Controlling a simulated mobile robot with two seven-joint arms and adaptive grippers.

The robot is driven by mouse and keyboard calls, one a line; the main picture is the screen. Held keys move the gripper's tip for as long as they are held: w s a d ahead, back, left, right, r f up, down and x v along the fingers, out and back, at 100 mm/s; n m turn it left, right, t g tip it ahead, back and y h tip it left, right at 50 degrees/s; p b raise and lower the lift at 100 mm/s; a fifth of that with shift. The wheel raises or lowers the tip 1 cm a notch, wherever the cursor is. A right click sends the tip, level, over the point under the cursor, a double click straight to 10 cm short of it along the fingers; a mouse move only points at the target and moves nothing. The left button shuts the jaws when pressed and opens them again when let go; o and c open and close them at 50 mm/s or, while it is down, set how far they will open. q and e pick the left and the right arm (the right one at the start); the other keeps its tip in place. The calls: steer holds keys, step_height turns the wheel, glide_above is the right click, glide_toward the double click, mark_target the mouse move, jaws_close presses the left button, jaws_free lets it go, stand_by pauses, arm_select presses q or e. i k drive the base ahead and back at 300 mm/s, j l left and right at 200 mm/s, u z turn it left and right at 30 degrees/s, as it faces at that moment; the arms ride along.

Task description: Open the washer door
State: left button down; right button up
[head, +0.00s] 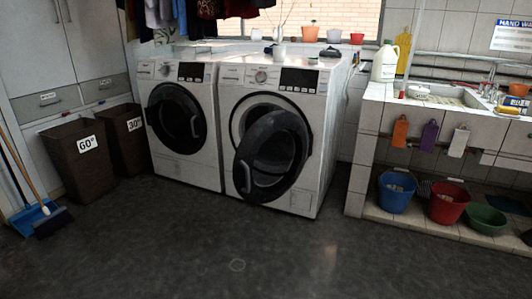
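Two white front-loading washers stand side by side in the middle of the head view. The right washer (305,165) has its round dark door (272,155) swung out from the ring of the opening (240,118), so it stands partly open. A handle shows at the door's lower left edge. The left washer (190,165) has a round dark door (172,112) lying close to its front; I cannot tell if it is fully latched. Neither of my grippers is in view.
Brown bins (82,160) stand left of the washers, with a broom and a blue dustpan (38,214) at far left. A tiled sink counter (368,120) stands right, with a blue bucket (396,192) and a red bucket (448,203) on its low shelf. The dark floor in front is clear.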

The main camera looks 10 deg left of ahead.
mark_target(271, 157)
steer(key=i+j+z, duration=0.2)
steer(key=z, duration=0.15)
steer(key=i+j+z, duration=0.15)
steer(key=z, duration=0.25)
steer(key=i+j+z, duration=0.1)
steer(key=j+z, duration=0.25)
steer(key=i+j+z, duration=0.2)
steer(key=j, duration=0.3)
steer(key=j+z, duration=0.25)
steer(key=j, duration=0.3)
steer(key=i+j, duration=0.1)
steer(key=j, duration=0.45)
steer(key=i+j+z, duration=0.15)
steer(key=j, duration=0.4)
steer(key=k, duration=0.05)
